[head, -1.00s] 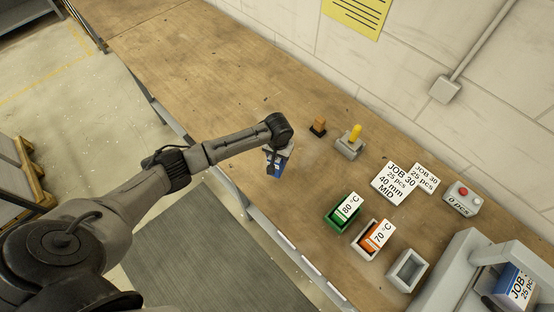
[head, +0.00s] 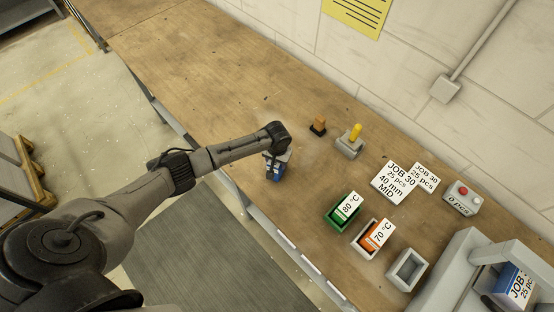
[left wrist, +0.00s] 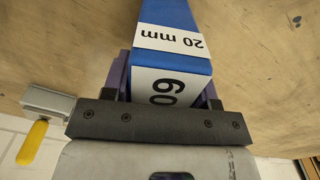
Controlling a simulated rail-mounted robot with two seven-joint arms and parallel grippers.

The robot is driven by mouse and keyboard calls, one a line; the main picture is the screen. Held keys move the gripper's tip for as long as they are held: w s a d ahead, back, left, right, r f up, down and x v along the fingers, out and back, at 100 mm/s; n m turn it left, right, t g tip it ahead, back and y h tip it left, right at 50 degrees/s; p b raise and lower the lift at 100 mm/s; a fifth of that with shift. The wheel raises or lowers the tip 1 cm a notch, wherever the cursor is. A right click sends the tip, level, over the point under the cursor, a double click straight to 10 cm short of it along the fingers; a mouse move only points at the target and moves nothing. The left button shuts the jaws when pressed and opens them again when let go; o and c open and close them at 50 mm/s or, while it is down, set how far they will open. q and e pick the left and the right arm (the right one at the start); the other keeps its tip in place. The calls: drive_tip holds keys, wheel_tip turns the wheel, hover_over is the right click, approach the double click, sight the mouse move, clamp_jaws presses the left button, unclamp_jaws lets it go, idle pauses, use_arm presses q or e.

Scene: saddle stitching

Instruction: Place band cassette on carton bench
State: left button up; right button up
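A blue band cassette (head: 275,174) with white labels is held in my left gripper (head: 274,158) over the wooden bench (head: 190,70). In the left wrist view the blue cassette (left wrist: 167,22) shows labels reading "20 mm" and "60", and sits between the purple fingers of the left gripper (left wrist: 165,80). The fingers press along both its sides. The cassette is low near the bench's front part; I cannot tell whether it touches the wood. My right gripper is not in view.
A green cassette (head: 344,213) and an orange cassette (head: 376,235) sit in holders; a grey holder (head: 407,270) beside them is empty. The bench's left side is clear.

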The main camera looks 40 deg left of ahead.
use_arm(q)
drive_tip(key=o, duration=0.5)
drive_tip(key=shift+c, duration=0.2)
wheel_tip(320, 180, up, 12)
drive_tip(key=shift+r, duration=0.2)
drive_tip(key=s+d+f+m+t+h, duration=0.1)
drive_tip(key=s+d+f+m, duration=0.15)
drive_tip(key=s+d, duration=0.4)
drive_tip(key=s+d+f+m+t+h, duration=0.1)
drive_tip(key=s+d+f+m, duration=0.15)
drive_tip(key=s+d, duration=0.45)
drive_tip(key=s+a+r+y, duration=0.1)
drive_tip(key=s+r, duration=0.1)
drive_tip(key=s, duration=0.6)
drive_tip(key=s+a+r+t, duration=0.1)
drive_tip(key=s+a+r, duration=0.1)
drive_tip(key=s, duration=0.6)
drive_tip(key=shift+s+r+m+t+y, duration=0.15)
drive_tip(key=shift+s+m+t+y, duration=0.15)
drive_tip(key=shift+s+y, duration=0.1)
drive_tip(key=shift+d, duration=0.1)
